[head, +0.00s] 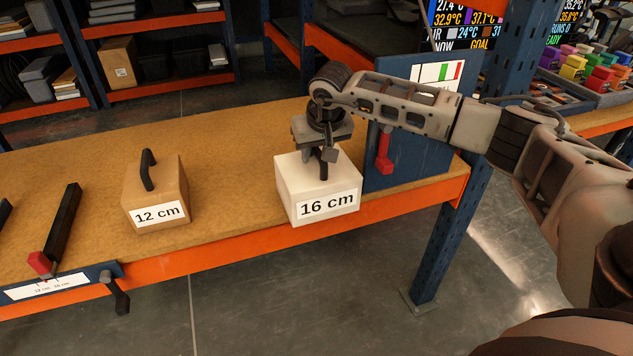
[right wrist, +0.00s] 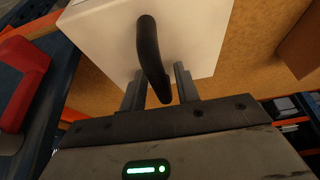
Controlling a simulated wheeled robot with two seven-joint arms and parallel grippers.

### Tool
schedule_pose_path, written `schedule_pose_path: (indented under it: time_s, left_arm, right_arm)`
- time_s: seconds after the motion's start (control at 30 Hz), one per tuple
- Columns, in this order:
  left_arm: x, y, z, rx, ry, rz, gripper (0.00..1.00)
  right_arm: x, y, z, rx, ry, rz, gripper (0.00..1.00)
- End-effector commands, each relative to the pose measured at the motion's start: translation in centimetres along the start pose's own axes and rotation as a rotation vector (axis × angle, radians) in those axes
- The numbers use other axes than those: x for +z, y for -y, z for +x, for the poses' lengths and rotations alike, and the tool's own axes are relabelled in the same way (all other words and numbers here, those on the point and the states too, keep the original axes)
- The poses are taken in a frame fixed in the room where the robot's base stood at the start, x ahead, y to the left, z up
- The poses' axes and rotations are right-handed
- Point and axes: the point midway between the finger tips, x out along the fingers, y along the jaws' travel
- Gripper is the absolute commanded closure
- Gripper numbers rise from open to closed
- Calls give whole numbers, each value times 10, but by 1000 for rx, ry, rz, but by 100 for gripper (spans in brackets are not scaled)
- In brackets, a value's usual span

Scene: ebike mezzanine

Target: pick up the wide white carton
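The wide white carton (head: 296,180), labelled "16 cm", stands upright on the tan tabletop near its front edge. My right gripper (head: 323,165) is above it, pointing down at its top. In the right wrist view the carton's white top (right wrist: 205,35) carries a black arched handle (right wrist: 150,50). The two fingers of my right gripper (right wrist: 159,88) are apart, on either side of the handle, with gaps showing. The carton rests on the table. My left gripper is not in view.
A brown "12 cm" carton (head: 157,196) with a black handle stands to the left. A blue panel (head: 410,155) with a red lever (head: 384,152) stands close on the right. A black bar with a red end (head: 62,228) lies further left. The table between the cartons is clear.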

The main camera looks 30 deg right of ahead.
Motion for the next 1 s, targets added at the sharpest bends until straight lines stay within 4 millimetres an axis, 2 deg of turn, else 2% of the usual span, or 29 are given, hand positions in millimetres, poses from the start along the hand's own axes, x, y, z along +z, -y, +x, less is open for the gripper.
schedule_pose_path:
  time_s: [0.03,0.1,1.0]
  left_arm:
    - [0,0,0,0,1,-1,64]
    - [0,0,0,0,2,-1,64]
    - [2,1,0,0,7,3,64]
  right_arm:
    - [0,0,0,0,0,0,84]
    - [0,0,0,0,0,0,100]
    - [-1,0,-1,0,-1,2,100]
